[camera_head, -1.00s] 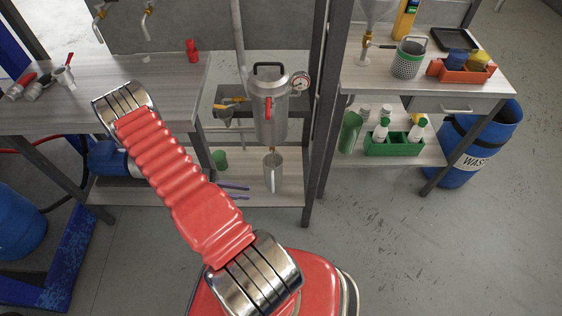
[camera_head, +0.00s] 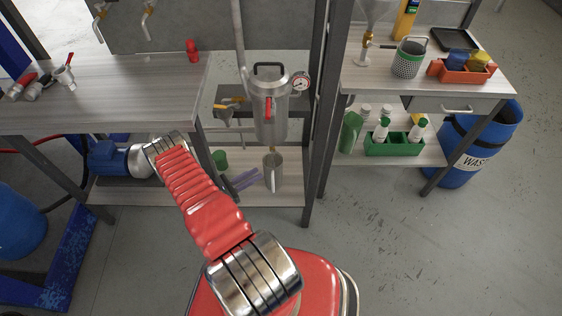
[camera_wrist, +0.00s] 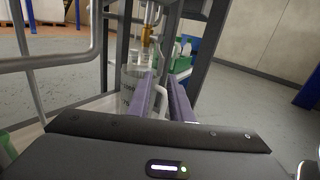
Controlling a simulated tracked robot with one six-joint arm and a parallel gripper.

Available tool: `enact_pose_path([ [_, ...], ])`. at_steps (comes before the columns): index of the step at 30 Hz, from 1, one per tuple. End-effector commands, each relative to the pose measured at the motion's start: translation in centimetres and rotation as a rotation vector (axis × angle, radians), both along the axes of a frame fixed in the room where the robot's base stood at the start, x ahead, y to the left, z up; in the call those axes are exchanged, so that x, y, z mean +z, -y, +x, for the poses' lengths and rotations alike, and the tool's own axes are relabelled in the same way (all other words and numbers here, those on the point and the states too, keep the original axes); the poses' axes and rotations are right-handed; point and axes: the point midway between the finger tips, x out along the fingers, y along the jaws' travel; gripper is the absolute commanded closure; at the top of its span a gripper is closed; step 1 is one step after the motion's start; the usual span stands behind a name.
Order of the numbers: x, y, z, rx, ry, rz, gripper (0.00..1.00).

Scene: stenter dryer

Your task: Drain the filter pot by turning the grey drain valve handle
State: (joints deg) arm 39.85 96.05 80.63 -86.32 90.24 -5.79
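The filter pot (camera_head: 270,112) is a steel cylinder with a black top handle, a red front handle and a gauge. A brass drain outlet (camera_wrist: 146,36) shows under it in the wrist view. My gripper (camera_head: 244,180), with two purple fingers, is just left of the jug, below the pot. In the wrist view the fingers (camera_wrist: 163,88) are apart, with nothing held between them.
A green cup (camera_head: 219,160) stands left of my gripper on the lower shelf. A blue motor pump (camera_head: 112,158) is farther left. A dark frame post (camera_head: 320,130) stands right of the pot. A green bottle crate (camera_head: 394,146) sits on the right shelf.

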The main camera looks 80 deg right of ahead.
Motion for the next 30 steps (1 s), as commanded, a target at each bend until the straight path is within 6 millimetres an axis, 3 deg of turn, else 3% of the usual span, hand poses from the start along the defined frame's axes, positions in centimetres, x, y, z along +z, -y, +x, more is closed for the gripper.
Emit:
enact_pose_path([
  [14,0.0,0.5,-0.6,-0.004,-0.001,0.001,0.81],
  [30,0.0,5.3,-5.3,-0.007,0.0,0.001,0.81],
])
